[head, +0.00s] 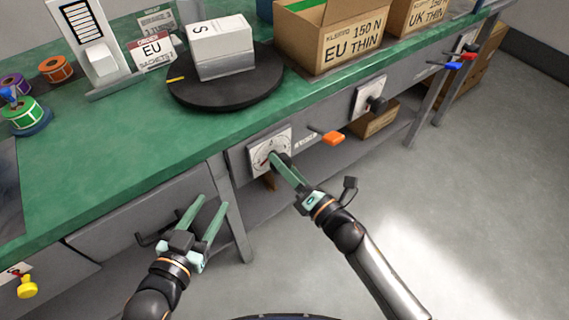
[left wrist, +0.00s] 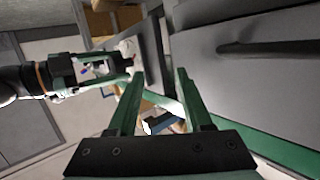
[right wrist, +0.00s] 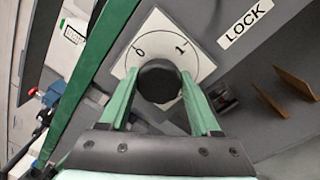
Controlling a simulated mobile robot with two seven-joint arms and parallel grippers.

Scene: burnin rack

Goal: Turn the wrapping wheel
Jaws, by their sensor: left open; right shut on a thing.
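A round black turntable (head: 196,98) with a yellow mark on its left rim lies on the green bench top; it looks like the wrapping wheel. A white and grey box (head: 222,48) stands on it. Below, on the bench front, is a white dial plate (head: 254,150). The right wrist view shows this plate (right wrist: 196,57) marked 0 and 1, with a round black knob (right wrist: 157,82) in its middle. My right gripper (head: 276,160) is shut on the knob. My left gripper (head: 211,203) is open and empty, in front of the grey drawer.
An orange handle (head: 333,138) sticks out right of the dial, and a LOCK label (right wrist: 245,23) is nearby. A second plate (head: 362,97) has a black knob. Cartons (head: 330,45) and label rolls (head: 55,68) stand on the bench. The floor (head: 480,200) at right is clear.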

